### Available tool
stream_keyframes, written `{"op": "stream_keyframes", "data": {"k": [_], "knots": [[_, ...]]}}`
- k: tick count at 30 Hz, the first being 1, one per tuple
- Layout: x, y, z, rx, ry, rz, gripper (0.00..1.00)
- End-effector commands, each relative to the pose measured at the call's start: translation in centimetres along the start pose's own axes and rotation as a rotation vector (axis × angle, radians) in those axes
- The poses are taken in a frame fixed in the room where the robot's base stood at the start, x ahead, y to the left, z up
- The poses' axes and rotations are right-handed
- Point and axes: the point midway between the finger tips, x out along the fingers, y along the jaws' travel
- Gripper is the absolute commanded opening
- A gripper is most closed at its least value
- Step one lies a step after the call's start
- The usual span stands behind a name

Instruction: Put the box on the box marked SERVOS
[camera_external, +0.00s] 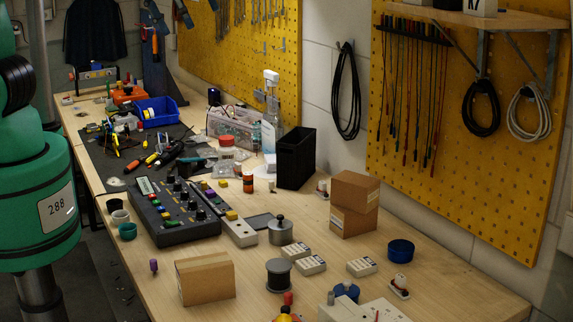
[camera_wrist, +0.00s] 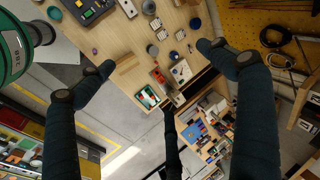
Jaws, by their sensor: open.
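A brown cardboard box (camera_external: 205,278) sits alone on the front of the wooden bench. At the right, near the wall, a cardboard box (camera_external: 354,192) rests on top of another cardboard box (camera_external: 353,222). I cannot read SERVOS on any box. In the wrist view a tan box (camera_wrist: 127,62) shows near the left fingertip; it looks like the lone box. My gripper (camera_wrist: 155,56) has its dark fingers spread wide with nothing between them, well above the bench. It is outside the external view, where only my green arm shows at left.
A black control panel (camera_external: 172,211), a wire spool (camera_external: 279,275), a metal weight (camera_external: 281,230), small white blocks (camera_external: 310,265) and a blue round container (camera_external: 400,250) surround the boxes. A black bin (camera_external: 296,158) stands behind. The bench's right front corner is fairly clear.

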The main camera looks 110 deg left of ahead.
Motion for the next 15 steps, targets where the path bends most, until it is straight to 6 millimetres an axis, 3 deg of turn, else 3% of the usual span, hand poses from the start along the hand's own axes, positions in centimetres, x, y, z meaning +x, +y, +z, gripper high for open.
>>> {"op": "stream_keyframes", "data": {"k": [6,15], "knots": [[-3.5,4.4,2.6,-0.174,0.051,0.016,0.92],[-6.6,10.4,6.5,-0.412,0.115,0.06,0.92]]}}
